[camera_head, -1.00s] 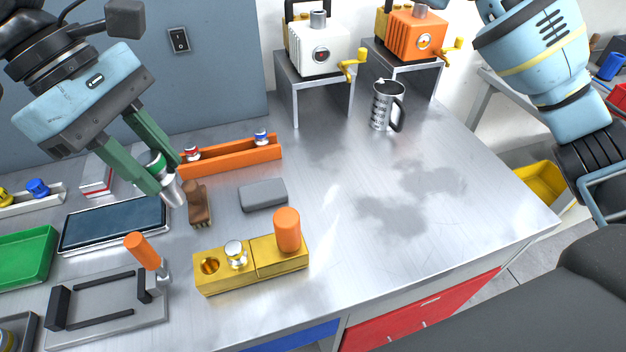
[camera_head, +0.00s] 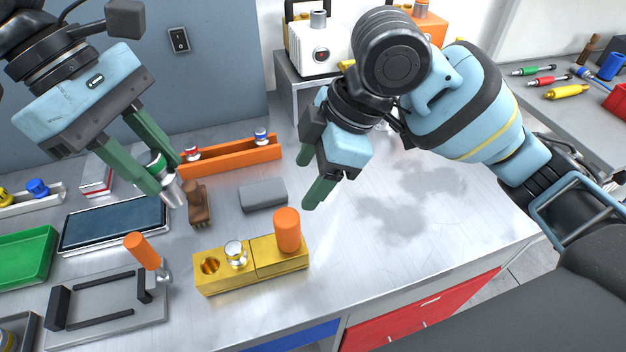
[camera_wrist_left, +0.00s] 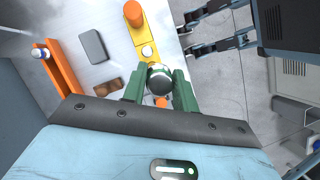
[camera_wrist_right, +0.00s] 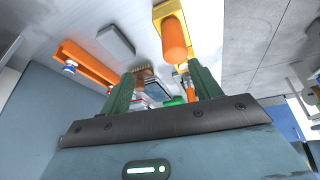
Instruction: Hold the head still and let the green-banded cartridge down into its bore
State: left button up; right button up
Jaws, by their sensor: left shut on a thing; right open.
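The green-banded cartridge (camera_head: 172,192), silver with a green band, is gripped by my left gripper (camera_head: 160,172), tilted and above the bench. Its round end also shows between the fingers in the left wrist view (camera_wrist_left: 160,82). The yellow head (camera_head: 250,272) lies on the bench, right of and below the cartridge. It has an open round bore (camera_head: 210,265) at its left end, a silver piece (camera_head: 236,254) in the middle and an upright orange cylinder (camera_head: 287,230) at its right. My right gripper (camera_head: 312,182) is open and empty, above and right of the orange cylinder.
An orange rail (camera_head: 235,160) holds red- and blue-banded cartridges. A brown brush (camera_head: 199,205), grey block (camera_head: 263,194) and dark-screened tablet (camera_head: 115,222) lie behind the head. An orange-handled tool (camera_head: 140,250) stands left of it. The bench right of the head is clear.

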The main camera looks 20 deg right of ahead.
aim_at(285, 233)
jog(key=shift+g, duration=0.3)
jog(key=shift+s+x, duration=0.3)
jog(key=shift+x, duration=1.75)
jog(key=shift+s+x, duration=0.35)
jog(key=shift+x, duration=1.75)
jog(key=shift+s+x, duration=0.3)
jog(key=shift+x, duration=1.75)
jog(key=shift+c, duration=0.4)
grip_shut()
pick_arm(q)
notch_tip(285, 233, down, 12)
jog(key=y, duration=0.1)
jog(key=shift+d+f+t, duration=0.15)
jog(key=shift+f+t, duration=0.05)
jog(key=shift+t, duration=0.2)
